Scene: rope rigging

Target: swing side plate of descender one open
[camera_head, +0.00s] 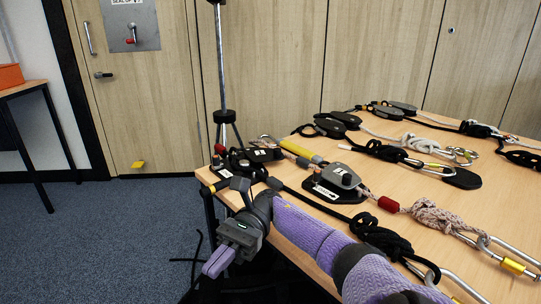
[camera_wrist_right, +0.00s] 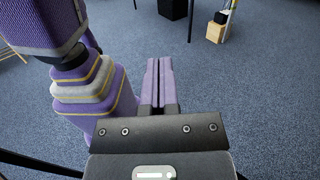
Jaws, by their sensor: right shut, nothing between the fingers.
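My right gripper (camera_head: 217,263) hangs past the near left corner of the table, over the carpet. Its purple fingers are together, and they also show shut and empty in the right wrist view (camera_wrist_right: 158,82). A grey descender (camera_head: 338,178) sits on a black base with a white label on the table, to the right of the gripper and apart from it. A dark device (camera_head: 260,154) with a white label lies further left, near the table corner. The labels are too small to read surely, so I cannot tell which is descender one or its plate's state. My left gripper is out of view.
The wooden table (camera_head: 490,205) carries several ropes, carabiners and dark devices. A red-handled piece (camera_head: 220,151) sits at its left corner. A pole (camera_head: 221,70) rises behind that corner. Blue carpet (camera_head: 100,240) is open to the left.

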